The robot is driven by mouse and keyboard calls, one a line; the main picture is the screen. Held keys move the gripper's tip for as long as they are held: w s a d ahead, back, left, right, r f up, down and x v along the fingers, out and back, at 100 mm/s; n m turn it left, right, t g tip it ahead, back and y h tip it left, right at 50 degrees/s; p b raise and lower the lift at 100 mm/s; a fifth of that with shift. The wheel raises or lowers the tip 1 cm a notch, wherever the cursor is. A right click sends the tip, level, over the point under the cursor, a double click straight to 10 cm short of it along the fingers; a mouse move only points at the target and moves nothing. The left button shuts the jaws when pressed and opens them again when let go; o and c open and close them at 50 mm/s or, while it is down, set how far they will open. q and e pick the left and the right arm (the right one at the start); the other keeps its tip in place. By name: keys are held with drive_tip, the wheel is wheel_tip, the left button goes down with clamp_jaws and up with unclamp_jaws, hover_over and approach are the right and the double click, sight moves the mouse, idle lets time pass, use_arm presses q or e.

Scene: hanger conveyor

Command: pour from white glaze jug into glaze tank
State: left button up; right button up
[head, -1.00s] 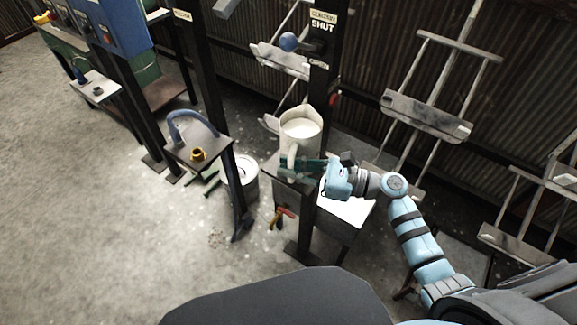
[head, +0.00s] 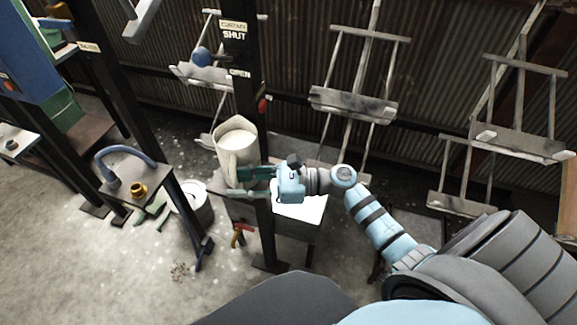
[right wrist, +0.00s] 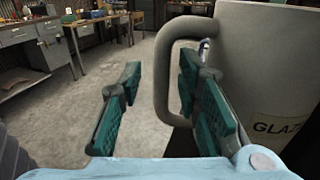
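The white glaze jug (head: 237,146) stands upright, with white glaze showing inside its open top. In the right wrist view the jug (right wrist: 262,60) fills the right side, with part of its "GLAZ" label showing. My right gripper (head: 238,183) is at the handle side of the jug. In the right wrist view its two green fingers (right wrist: 160,112) are apart, with the jug handle (right wrist: 163,85) between them, nearer the right finger. A grey box on legs with a bright white top (head: 300,208), apparently the glaze tank, is below my right gripper. My left gripper is not in view.
A dark post (head: 247,85) with "SHUT" and "OPEN" signs rises close behind the jug. A small table (head: 140,172) with a blue hose and yellow fitting stands left, beside a white bucket (head: 196,206). Hanging racks (head: 352,102) line the back.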

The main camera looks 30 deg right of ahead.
drive_tip(key=b+v, duration=0.1)
drive_tip(key=v, duration=1.2)
drive_tip(key=shift+s+f+b, duration=0.15)
drive_tip(key=shift+f+b, duration=0.15)
drive_tip(key=shift+f, duration=0.05)
drive_tip(key=shift+a, duration=0.15)
